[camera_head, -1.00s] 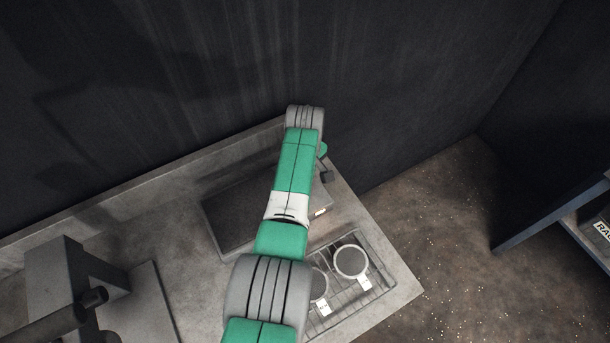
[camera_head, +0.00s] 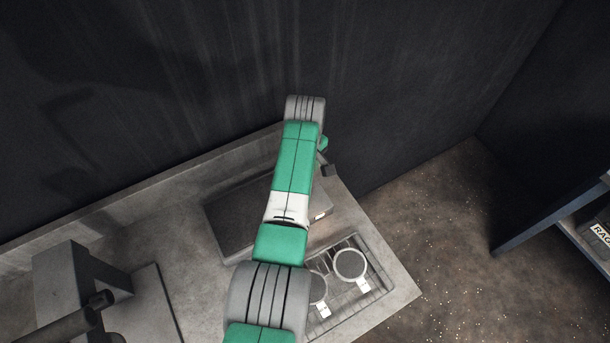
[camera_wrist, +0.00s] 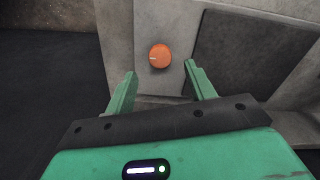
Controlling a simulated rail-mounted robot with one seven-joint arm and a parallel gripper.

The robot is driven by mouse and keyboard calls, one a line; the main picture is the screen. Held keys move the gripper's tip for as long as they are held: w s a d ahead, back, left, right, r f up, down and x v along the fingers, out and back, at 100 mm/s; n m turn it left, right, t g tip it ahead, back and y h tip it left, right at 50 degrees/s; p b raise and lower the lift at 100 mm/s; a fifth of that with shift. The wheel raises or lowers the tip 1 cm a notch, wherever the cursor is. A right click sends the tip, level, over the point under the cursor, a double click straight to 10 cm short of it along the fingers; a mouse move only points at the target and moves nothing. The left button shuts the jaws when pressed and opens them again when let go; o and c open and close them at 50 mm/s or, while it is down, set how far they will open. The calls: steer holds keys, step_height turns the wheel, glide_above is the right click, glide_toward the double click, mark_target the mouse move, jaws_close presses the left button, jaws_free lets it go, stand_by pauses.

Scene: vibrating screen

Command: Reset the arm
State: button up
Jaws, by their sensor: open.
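My arm (camera_head: 291,170), green and grey, reaches across the counter in the head view. It covers part of the dark flat-topped box. My gripper (camera_wrist: 159,80) shows in the wrist view with its two green fingers spread apart and nothing between them. An orange round knob (camera_wrist: 160,56) on a grey panel lies just beyond the fingertips, and I see no contact with it.
The dark box (camera_head: 232,218) stands on the grey counter (camera_head: 190,285). A wire rack (camera_head: 368,298) with two round white-rimmed sieves (camera_head: 350,265) lies at the counter's right end. A grey machine (camera_head: 72,275) stands at left. A shelf (camera_head: 560,215) is at far right, with open floor between.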

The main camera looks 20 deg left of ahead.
steer(key=shift+r, duration=1.6)
